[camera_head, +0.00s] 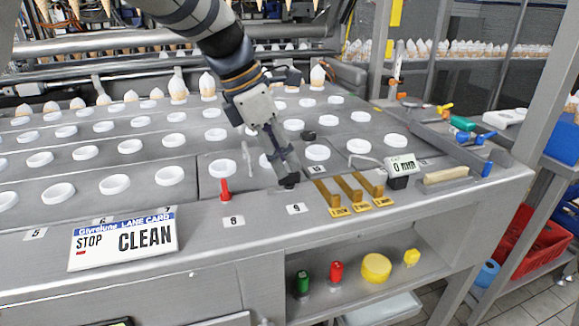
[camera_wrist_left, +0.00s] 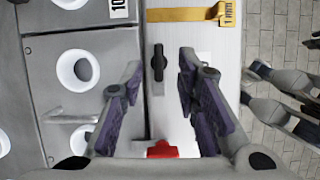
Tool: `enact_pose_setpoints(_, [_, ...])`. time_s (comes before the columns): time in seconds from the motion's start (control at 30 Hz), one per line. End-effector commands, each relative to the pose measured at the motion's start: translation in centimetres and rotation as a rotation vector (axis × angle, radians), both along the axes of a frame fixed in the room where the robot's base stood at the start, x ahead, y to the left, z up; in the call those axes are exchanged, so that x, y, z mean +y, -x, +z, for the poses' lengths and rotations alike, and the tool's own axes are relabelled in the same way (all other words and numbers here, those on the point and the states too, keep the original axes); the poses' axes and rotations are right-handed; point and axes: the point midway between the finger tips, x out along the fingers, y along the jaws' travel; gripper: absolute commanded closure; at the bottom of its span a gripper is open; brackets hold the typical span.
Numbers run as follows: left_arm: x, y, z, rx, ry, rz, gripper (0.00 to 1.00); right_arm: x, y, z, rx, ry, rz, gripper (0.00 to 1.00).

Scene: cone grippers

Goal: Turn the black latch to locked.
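The black latch (camera_wrist_left: 158,62) shows in the left wrist view as a narrow bar on a pale strip. It lies lengthwise along that strip, between the brass gauge and the red handle. My left gripper (camera_wrist_left: 160,64) is open, its two purple-padded fingers on either side of the latch with gaps to both.
Brass gauges (camera_head: 350,188) stand just right of my left gripper. A red peg (camera_head: 225,190) and a lane card (camera_head: 124,238) are to its left. White rings (camera_head: 317,152) lie behind.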

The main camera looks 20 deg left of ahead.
Motion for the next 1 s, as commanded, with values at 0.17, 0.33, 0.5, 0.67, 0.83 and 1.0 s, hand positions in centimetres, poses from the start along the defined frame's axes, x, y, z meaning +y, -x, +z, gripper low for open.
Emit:
enact_pose_setpoints(0.17, [-0.9,-0.6,-2.7,0.0,-0.001,-0.001,0.71,0.0,0.1,-0.1,0.004,0.0,0.0,0.7])
enact_pose_setpoints(0.33, [-1.2,-0.7,-3.3,-0.001,-0.001,-0.001,0.71,0.0,0.1,-0.1,0.004,0.0,0.0,0.7])
enact_pose_setpoints(0.5, [-1.2,-0.7,-3.3,-0.002,0.0,0.0,0.71,0.0,0.1,-0.1,0.004,0.0,0.0,0.7])
enact_pose_setpoints(0.67, [-1.1,-0.7,-3.3,-0.002,-0.001,0.0,1.0,0.0,0.1,-0.1,0.004,0.0,0.0,0.7])
enact_pose_setpoints(0.83, [-1.1,-0.7,-3.3,-0.002,0.0,-0.001,1.0,0.0,0.1,-0.1,0.004,0.0,0.0,0.7])
enact_pose_setpoints(1.0, [-1.1,-0.8,-3.3,-0.002,0.0,-0.02,1.0,0.0,0.1,-0.2,0.006,0.0,0.0,0.7])
